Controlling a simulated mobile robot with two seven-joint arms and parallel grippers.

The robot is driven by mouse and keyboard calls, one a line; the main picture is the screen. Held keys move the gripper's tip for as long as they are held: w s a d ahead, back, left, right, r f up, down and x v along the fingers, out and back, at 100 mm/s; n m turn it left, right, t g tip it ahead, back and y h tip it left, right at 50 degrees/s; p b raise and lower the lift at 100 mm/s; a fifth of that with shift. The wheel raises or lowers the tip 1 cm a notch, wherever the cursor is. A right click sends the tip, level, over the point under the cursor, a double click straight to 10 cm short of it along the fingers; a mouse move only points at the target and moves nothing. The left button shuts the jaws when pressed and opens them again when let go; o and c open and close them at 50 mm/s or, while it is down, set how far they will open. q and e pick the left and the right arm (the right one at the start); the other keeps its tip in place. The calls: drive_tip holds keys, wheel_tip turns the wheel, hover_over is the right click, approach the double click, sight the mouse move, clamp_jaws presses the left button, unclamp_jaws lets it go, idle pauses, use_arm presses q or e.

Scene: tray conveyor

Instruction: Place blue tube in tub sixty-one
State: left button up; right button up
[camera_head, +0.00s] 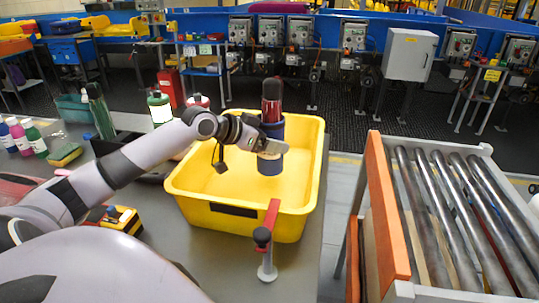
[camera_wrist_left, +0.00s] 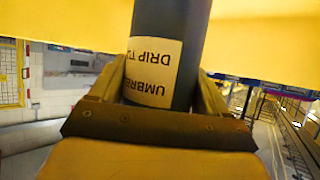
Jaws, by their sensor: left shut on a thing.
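My left gripper (camera_head: 258,146) is shut on the blue tube (camera_head: 272,164), a dark blue upright cylinder. A red and dark object (camera_head: 271,100) stands up out of its top. In the left wrist view the tube (camera_wrist_left: 172,40) sits between the fingers (camera_wrist_left: 160,100), with a pale label reading upside down "UMBRE... DRIP T...". The tube is over the yellow tub (camera_head: 190,190); I cannot tell whether its base touches the tub floor. The tub has a dark label on its front, too small to read. My right gripper is not in view.
A red-topped clamp or stand (camera_head: 268,240) is at the tub's front. Bottles (camera_head: 160,108), a green and yellow sponge (camera_head: 65,154) and a yellow-black device (camera_head: 113,218) lie to the left. A roller conveyor (camera_head: 450,215) with an orange side rail (camera_head: 385,205) is at right.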

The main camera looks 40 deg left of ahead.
use_arm(q)
wheel_tip(320, 180, down, 4)
drive_tip(key=shift+f, duration=0.15)
drive_tip(key=o, duration=1.1)
drive_tip(key=shift+v, duration=2.35)
drive_tip(key=p, duration=0.1)
approach(269, 154)
drive_tip(key=shift+w+a+f, duration=0.2)
drive_tip(key=shift+a+f, duration=0.1)
drive_tip(key=shift+a, duration=0.35)
drive_tip(key=shift+w+a+f, duration=0.2)
drive_tip(key=shift+a+f, duration=0.15)
drive_tip(key=shift+a, duration=0.3)
